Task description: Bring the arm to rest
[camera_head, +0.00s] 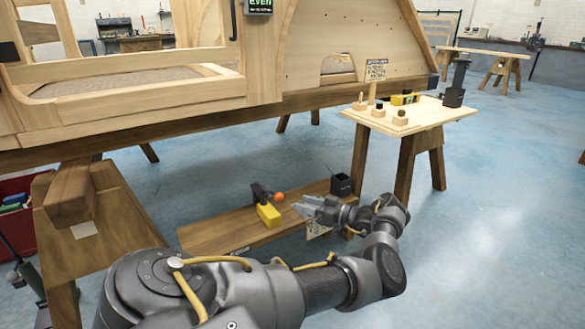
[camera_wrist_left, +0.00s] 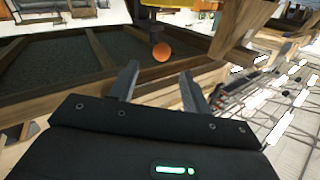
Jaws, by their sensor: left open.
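My left arm comes in from the bottom left in the head view and bends back at the elbow. My left gripper (camera_head: 308,207) is over the low wooden bench, just right of a yellow block and an orange ball. In the left wrist view its two fingers (camera_wrist_left: 160,88) are spread apart with nothing between them. The orange ball (camera_wrist_left: 162,51) shows beyond the fingertips, apart from them. My right gripper is in neither view.
The low bench (camera_head: 210,236) carries the yellow block (camera_head: 268,214), a dark tool (camera_head: 260,194) and a black box (camera_head: 341,184). A small table (camera_head: 440,112) with blocks stands at right. The wooden bodyframe (camera_head: 130,105) rests on trestles.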

